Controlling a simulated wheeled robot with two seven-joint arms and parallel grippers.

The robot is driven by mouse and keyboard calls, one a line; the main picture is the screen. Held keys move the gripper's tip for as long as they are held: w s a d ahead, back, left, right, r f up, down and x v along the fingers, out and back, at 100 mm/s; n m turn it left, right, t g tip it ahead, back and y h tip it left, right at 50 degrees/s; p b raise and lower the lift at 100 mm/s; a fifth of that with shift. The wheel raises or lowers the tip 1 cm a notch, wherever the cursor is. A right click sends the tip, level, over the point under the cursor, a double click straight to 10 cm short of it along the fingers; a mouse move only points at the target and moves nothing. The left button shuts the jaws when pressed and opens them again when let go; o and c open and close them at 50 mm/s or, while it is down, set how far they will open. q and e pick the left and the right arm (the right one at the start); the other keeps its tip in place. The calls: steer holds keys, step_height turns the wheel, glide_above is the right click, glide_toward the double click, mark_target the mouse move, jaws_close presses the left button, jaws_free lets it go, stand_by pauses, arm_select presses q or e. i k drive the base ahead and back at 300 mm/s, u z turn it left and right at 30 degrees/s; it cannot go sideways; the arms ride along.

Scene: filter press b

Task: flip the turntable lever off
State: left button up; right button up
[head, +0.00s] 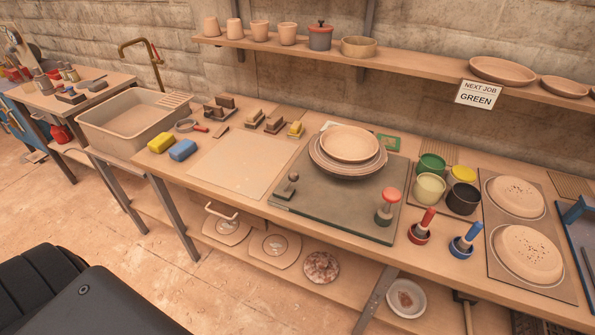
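The turntable (310,217) is a dark grey-green slab on the workbench, with a stack of clay dishes (349,145) on its far part. A small dark upright fitting (287,186) stands at its left front. Neither of my grippers is in the head view.
A sink (135,118) is at left. Paint pots (429,188), red (422,227) and blue (466,241) handled tools and two plates stand right. A shelf (420,72) runs above.

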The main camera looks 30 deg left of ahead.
mark_target(293, 177)
steer(key=u, duration=1.25)
